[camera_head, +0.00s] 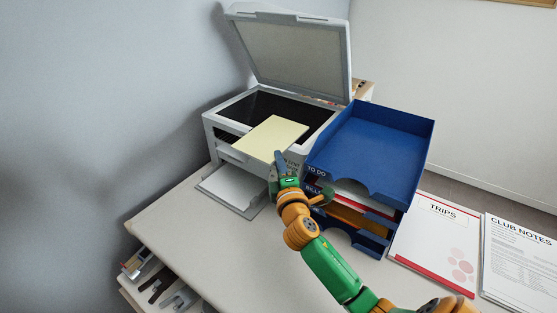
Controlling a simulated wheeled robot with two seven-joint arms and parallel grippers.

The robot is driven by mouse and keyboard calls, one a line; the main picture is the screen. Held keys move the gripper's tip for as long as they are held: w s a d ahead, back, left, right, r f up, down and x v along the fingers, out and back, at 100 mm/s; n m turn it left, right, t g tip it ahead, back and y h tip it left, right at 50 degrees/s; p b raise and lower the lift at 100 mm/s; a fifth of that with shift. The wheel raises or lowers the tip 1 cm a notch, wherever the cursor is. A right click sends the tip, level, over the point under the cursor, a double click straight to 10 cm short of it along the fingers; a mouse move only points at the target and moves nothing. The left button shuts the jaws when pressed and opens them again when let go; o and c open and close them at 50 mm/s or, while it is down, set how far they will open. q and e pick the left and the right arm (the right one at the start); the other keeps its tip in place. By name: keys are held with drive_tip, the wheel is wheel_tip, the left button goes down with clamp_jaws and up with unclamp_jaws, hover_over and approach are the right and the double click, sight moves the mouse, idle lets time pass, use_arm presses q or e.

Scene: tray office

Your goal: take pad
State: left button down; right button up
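A pale yellow pad (269,137) lies across the front edge of the open scanner (211,127), with its near part sticking out past the front. My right gripper (279,158) is at the pad's near right edge. One dark fingertip shows at that edge; the other finger is not clearly seen and may be under the pad. I cannot tell whether the fingers are closed on it. My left gripper is not in view.
The scanner lid (300,50) stands raised behind the pad. A blue tray stack (385,130) with papers and folders stands close to my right wrist. A TRIPS sheet (437,232) and CLUB NOTES sheet (520,262) lie at right. The desk's front left (190,240) is clear.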

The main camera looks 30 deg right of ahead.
clamp_jaws()
drive_tip(key=shift+s+a+f, duration=0.1)
drive_tip(key=shift+f, duration=0.05)
idle(0.9)
drive_tip(key=s+a+r+p, duration=0.5)
drive_tip(key=s+r+p, duration=0.2)
drive_tip(key=s, duration=0.5)
drive_tip(key=shift+s+a+r, duration=0.15)
drive_tip(key=shift+s+r, duration=0.25)
drive_tip(key=shift+r, duration=0.05)
drive_tip(key=shift+f, duration=0.1)
